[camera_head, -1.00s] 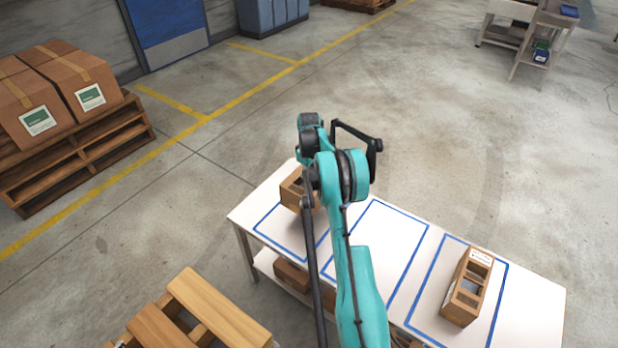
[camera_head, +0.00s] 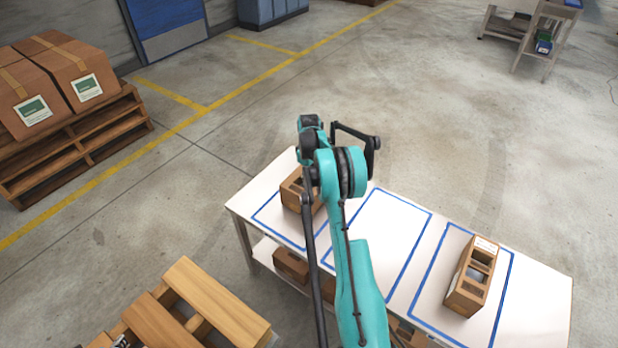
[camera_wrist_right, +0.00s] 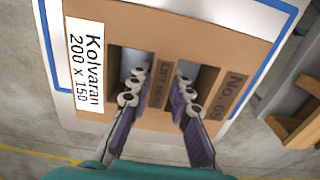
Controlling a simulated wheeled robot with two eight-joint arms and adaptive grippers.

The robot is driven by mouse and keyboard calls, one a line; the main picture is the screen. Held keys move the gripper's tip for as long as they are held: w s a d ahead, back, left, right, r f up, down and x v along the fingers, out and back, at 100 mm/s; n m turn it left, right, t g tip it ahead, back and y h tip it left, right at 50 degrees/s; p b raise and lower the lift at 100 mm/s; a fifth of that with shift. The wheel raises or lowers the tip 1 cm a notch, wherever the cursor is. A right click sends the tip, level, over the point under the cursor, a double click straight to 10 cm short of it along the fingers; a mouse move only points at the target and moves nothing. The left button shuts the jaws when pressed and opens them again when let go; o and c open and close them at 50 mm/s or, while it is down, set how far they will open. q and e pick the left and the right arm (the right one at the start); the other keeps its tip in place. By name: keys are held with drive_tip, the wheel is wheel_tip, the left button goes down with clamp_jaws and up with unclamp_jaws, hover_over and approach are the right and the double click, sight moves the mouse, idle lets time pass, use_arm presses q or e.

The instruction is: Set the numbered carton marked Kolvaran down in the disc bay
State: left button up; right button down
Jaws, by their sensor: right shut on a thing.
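The carton marked Kolvaran (camera_wrist_right: 115,28) is a brown box with a white label, openings and a middle grip bar. My right gripper (camera_wrist_right: 160,88) is shut on that bar, one finger in each opening. In the head view the carton (camera_head: 291,192) shows over the left outlined bay, partly hidden by my right arm, which also hides the gripper. I cannot tell whether it touches the table. The white table (camera_head: 545,290) has three blue-outlined bays; no disc mark is visible, so I cannot tell which is the disc bay. My left gripper is out of view.
Another brown carton (camera_head: 464,294) stands in the right bay. The middle bay (camera_head: 385,235) looks empty where visible. Brown boxes (camera_head: 291,264) sit on the shelf below. A wooden pallet (camera_head: 215,303) lies at the near left, and large labelled boxes (camera_head: 80,65) stand on a pallet farther left.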

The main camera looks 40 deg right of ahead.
drive_tip(key=shift+f, duration=0.4)
idle(0.3)
drive_tip(key=c, duration=1.3)
unclamp_jaws()
